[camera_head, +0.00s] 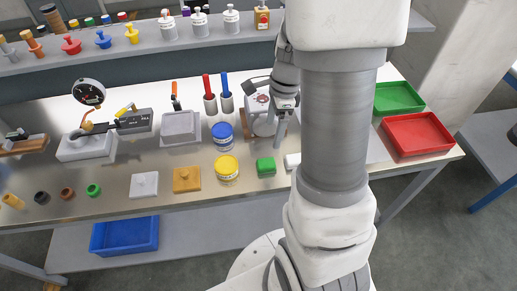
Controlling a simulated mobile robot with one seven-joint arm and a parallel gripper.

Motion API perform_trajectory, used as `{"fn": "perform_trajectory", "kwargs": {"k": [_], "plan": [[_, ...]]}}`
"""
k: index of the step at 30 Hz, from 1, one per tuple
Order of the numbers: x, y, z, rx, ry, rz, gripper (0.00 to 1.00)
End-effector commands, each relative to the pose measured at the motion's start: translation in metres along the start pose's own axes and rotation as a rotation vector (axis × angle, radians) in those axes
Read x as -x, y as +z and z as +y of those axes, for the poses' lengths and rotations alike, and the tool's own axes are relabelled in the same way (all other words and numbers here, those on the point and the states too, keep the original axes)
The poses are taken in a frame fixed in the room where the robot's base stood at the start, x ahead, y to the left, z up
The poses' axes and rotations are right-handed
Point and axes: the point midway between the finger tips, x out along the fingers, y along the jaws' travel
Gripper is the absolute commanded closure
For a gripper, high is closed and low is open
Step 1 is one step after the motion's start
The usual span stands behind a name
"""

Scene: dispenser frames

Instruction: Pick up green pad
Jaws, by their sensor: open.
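A small green block (265,167), which looks like the green pad, sits on the bench near its front edge, right of a yellow-lidded jar. My gripper (280,136) is above the bench, behind and slightly right of the green block. It points down beside a white rounded device (262,113) and appears apart from the block. Its fingers are small and partly hidden by my arm; they are open, and I see nothing held. My arm covers the bench just right of the block.
A white block (292,161) is close to the green block's right. A yellow jar (227,168) and blue jar (223,135) stand left. Green (398,98) and red (417,134) trays are at the right. A blue bin (125,236) is below the bench.

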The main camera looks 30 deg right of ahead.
Motion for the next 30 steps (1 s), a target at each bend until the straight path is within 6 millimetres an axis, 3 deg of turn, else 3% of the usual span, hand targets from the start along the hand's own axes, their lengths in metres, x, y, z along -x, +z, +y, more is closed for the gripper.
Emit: {"fn": "perform_trajectory", "kwargs": {"k": [6, 12, 20, 30], "plan": [[-0.052, -0.001, 0.002, 0.001, 0.006, 0.0, 0.1], [-0.088, -0.001, 0.001, 0.002, 0.004, 0.0, 0.1], [-0.106, -0.001, 0.0, 0.004, 0.002, 0.0, 0.1], [-0.149, -0.004, -0.002, 0.004, 0.002, 0.0, 0.1]]}}
